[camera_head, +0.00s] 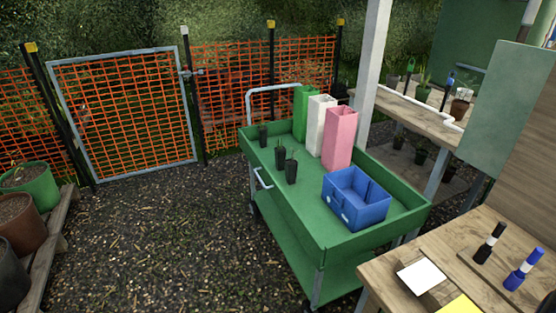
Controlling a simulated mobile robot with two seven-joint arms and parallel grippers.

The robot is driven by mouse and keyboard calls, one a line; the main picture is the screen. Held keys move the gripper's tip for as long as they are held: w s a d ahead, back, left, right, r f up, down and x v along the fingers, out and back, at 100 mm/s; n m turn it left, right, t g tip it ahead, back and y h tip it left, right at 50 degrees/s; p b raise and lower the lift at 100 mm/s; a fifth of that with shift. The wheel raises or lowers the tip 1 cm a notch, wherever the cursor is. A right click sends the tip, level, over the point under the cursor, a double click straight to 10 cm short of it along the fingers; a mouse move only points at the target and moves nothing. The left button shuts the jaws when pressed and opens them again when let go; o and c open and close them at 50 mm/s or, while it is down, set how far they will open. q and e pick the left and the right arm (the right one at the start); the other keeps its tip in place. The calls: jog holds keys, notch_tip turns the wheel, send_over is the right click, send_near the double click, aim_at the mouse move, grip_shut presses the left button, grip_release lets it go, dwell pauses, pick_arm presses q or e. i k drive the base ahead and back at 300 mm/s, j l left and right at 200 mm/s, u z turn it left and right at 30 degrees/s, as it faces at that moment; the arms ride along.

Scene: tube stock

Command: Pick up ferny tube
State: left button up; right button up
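Several small dark plant tubes stand upright on the green cart's top. One tube (263,136) is near the far left corner. A second tube (280,157) and a third tube (291,172) stand close together nearer the middle of the left side. Thin sprigs seem to show above these two, but they are too small to tell which one is ferny. Neither of my grippers is in view.
The green cart (312,237) also carries a blue crate (357,213) and green (301,110), white (314,135) and pink (340,145) tall sleeves. A wooden bench (395,270) with markers is at front right. Gravel (165,220) is open to the left.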

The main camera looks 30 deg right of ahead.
aim_at(291, 164)
jog(key=i+j+z, duration=0.1)
jog(key=i+z, duration=0.3)
jog(key=i+j+z, duration=0.2)
jog(key=i+z, duration=0.15)
jog(key=i+j+z, duration=0.6)
jog(key=z, duration=0.2)
jog(key=i+j+z, duration=0.2)
jog(key=z, duration=0.25)
jog(key=i+j+z, duration=0.1)
jog(key=j+z, duration=0.6)
jog(key=z, duration=0.15)
jog(key=i+j, duration=0.05)
